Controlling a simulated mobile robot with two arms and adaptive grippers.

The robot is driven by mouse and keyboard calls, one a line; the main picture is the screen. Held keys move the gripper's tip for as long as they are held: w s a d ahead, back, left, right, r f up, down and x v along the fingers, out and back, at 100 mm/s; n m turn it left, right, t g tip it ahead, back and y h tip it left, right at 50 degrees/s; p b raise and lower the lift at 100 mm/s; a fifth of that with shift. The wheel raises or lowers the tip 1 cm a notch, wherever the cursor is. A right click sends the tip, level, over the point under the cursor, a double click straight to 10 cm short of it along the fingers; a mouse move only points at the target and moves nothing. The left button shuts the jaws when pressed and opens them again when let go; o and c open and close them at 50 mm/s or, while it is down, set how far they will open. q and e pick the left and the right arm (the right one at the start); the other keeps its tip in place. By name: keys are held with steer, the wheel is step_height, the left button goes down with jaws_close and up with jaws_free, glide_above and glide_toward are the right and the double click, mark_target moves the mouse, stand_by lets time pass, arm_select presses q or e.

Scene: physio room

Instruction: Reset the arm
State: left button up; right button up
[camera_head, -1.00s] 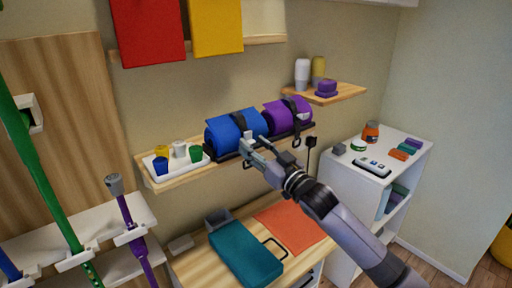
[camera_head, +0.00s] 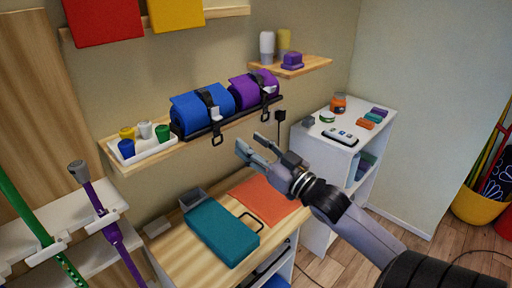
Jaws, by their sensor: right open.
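My right gripper (camera_head: 256,146) is open and empty. It hangs in the air above the wooden table top, in front of the wall and below the shelf with the rolled mats. Its arm (camera_head: 365,236) comes in from the lower right. The fingers point to the upper left and touch nothing that I can see. My left gripper is not in view.
Blue (camera_head: 186,113) and purple (camera_head: 243,90) rolls lie on a wall shelf close behind the gripper. A teal case (camera_head: 222,232) and an orange sheet (camera_head: 266,203) lie on the table below. A white cabinet (camera_head: 321,156) stands to the right, with small items on top.

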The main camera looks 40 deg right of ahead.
steer(key=shift+s, duration=0.45)
steer(key=shift+f, duration=0.15)
